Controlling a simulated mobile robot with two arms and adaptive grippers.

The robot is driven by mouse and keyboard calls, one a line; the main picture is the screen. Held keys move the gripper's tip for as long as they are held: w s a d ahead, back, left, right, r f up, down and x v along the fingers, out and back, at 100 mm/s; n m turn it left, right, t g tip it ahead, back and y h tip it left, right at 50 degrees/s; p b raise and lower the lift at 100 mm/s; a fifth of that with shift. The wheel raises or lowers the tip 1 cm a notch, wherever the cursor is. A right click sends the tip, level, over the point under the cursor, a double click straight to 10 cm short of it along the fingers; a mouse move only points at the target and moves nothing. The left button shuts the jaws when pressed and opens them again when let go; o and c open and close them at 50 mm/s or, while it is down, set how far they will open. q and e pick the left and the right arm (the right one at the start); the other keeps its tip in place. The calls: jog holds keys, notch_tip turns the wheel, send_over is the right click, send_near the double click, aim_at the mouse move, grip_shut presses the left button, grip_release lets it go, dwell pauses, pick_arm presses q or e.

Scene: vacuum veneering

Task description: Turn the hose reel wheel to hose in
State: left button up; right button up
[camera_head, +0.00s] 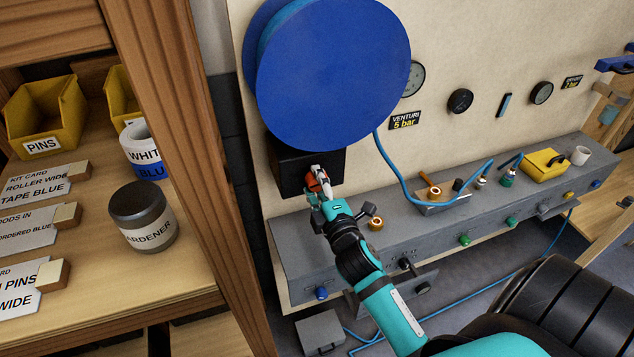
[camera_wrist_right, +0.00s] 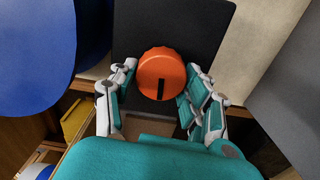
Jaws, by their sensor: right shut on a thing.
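The hose reel (camera_head: 335,75) is a large blue disc on the pale back panel, and its edge also shows at the left of the right wrist view (camera_wrist_right: 35,55). Below it is a dark box (camera_head: 290,168), a black face in the wrist view (camera_wrist_right: 205,30). On that face is a round orange wheel (camera_wrist_right: 162,72) with a black mark pointing down. My right gripper (camera_wrist_right: 160,85) is shut on the orange wheel, with fingers at its left and right sides. In the head view the right gripper (camera_head: 320,186) partly hides the wheel. My left gripper is not in view.
A blue hose (camera_head: 395,172) runs from the reel to the grey bench (camera_head: 300,240). Small fittings, a yellow box (camera_head: 543,165) and a white cup (camera_head: 581,155) stand along the bench. A wooden shelf post (camera_head: 185,140) and yellow bins (camera_head: 47,115) stand left.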

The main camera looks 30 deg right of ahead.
jog(key=m+p, duration=0.1)
jog(key=m, duration=0.2)
jog(key=shift+r+m, duration=0.1)
jog(key=shift+m, duration=0.3)
jog(key=shift+m+p, duration=0.35)
jog(key=shift+m, duration=1.35)
jog(key=o, duration=1.2)
jog(key=shift+c, duration=0.2)
jog(key=v, duration=1.2)
jog(key=shift+d, duration=0.1)
